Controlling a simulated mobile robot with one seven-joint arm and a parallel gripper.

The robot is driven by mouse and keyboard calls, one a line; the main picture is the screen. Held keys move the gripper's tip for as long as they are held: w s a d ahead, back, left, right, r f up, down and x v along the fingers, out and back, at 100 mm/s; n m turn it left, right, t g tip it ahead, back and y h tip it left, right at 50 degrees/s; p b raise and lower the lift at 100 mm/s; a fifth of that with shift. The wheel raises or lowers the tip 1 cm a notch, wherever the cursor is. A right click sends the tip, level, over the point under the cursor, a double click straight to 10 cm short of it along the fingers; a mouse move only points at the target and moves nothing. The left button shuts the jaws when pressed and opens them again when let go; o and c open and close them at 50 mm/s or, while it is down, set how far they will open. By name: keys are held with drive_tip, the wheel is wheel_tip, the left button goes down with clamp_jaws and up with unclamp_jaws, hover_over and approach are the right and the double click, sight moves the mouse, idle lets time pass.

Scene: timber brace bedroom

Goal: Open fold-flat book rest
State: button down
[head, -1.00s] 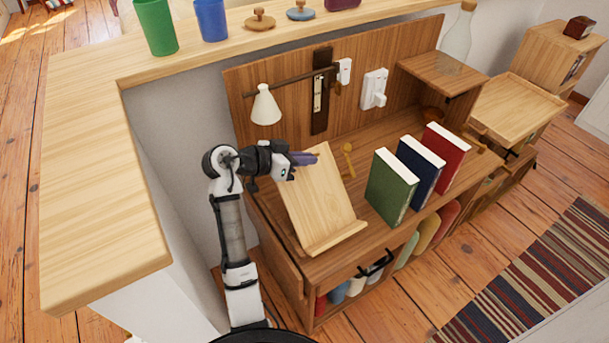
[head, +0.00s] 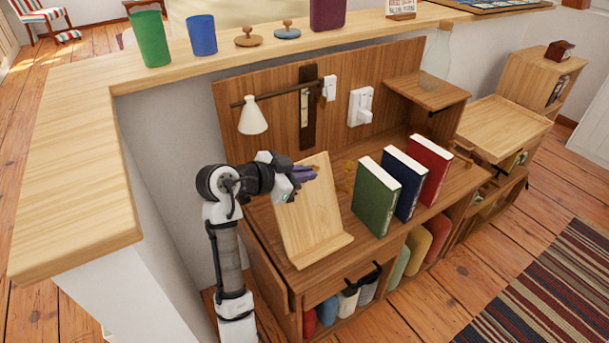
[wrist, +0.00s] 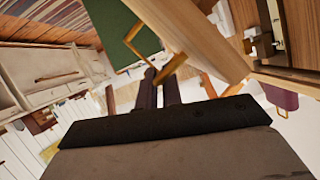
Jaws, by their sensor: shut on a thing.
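The fold-flat book rest (head: 308,215) is a pale wooden panel with a ledge along its lower front edge. It stands raised and leaning back on the brown cabinet top. My gripper (head: 303,174) is at the panel's upper part, coming from the left, with its dark purple fingers across it. In the wrist view the two fingers (wrist: 160,88) are close together, and their tips meet the edge of the book rest (wrist: 190,35). They are shut on it, though the exact contact is partly hidden. A brass-coloured loop (wrist: 133,62) shows just beyond the fingertips.
Green, navy and red books (head: 377,197) stand right of the book rest. A cream lamp (head: 252,117) hangs behind my gripper, near a white wall switch (head: 361,106). A pale counter (head: 75,170) borders the left and back. Cabinet top (head: 362,245) is bare before the books.

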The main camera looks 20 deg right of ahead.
drive_tip(key=shift+s, duration=0.15)
drive_tip(key=c, duration=1.6)
unclamp_jaws()
drive_tip(key=shift+o, duration=0.2)
drive_tip(key=b+v, duration=0.1)
drive_tip(key=v, duration=0.6)
drive_tip(key=shift+a, duration=0.2)
drive_tip(key=shift+s, duration=0.1)
